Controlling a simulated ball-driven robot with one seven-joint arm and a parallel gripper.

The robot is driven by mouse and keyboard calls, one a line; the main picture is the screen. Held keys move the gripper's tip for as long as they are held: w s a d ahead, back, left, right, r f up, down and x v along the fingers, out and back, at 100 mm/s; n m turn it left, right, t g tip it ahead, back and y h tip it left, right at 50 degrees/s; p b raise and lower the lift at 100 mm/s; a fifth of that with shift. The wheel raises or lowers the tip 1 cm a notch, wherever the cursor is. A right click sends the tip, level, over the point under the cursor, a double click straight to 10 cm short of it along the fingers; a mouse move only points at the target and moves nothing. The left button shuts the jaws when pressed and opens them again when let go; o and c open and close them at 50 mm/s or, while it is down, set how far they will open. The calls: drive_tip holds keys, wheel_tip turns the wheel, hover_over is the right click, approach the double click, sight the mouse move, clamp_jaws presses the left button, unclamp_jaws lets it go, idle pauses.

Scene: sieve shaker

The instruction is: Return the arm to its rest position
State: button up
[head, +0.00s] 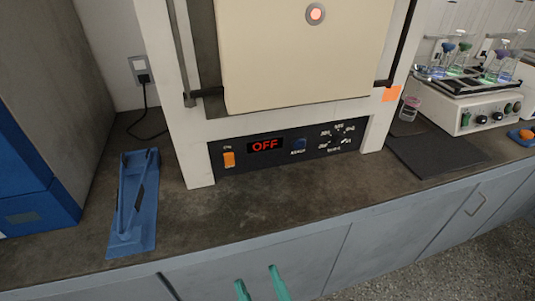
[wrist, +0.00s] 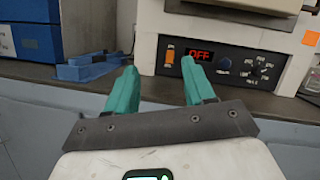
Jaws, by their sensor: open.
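My gripper (head: 257,290) shows at the bottom edge of the head view as two green fingertips, low in front of the grey cabinet fronts. In the wrist view my gripper (wrist: 160,78) has its two green fingers apart with nothing between them. It touches nothing that I can see. Most of the arm is out of view.
A cream furnace (head: 190,150) stands on the dark counter (head: 270,200), its display reading OFF. A blue stand (head: 130,225) lies left. A dark mat (head: 440,150), a small pink-lidded jar (head: 409,108) and a flask shaker (head: 480,115) are right. The counter before the furnace is clear.

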drive_tip(key=s+d+f+n+g+h+p, duration=0.15)
drive_tip(key=d+f+n+g, duration=0.45)
drive_tip(key=n, duration=0.6)
drive_tip(key=s+d+f+n+g+h+p, duration=0.1)
drive_tip(key=d+f+n+g+p, duration=0.35)
drive_tip(key=n, duration=0.75)
drive_tip(key=s+d+f+n+g+h, duration=0.1)
drive_tip(key=s+d+g+h, duration=0.2)
drive_tip(key=s+d, duration=0.3)
drive_tip(key=s+d+f+n+g+h, duration=0.2)
drive_tip(key=s+d+g, duration=0.3)
drive_tip(key=d, duration=0.7)
drive_tip(key=shift+s+f+h, duration=0.15)
drive_tip(key=shift+s+h, duration=0.4)
drive_tip(key=shift+h, duration=0.2)
drive_tip(key=shift+a, duration=0.1)
drive_tip(key=shift+c, duration=0.2)
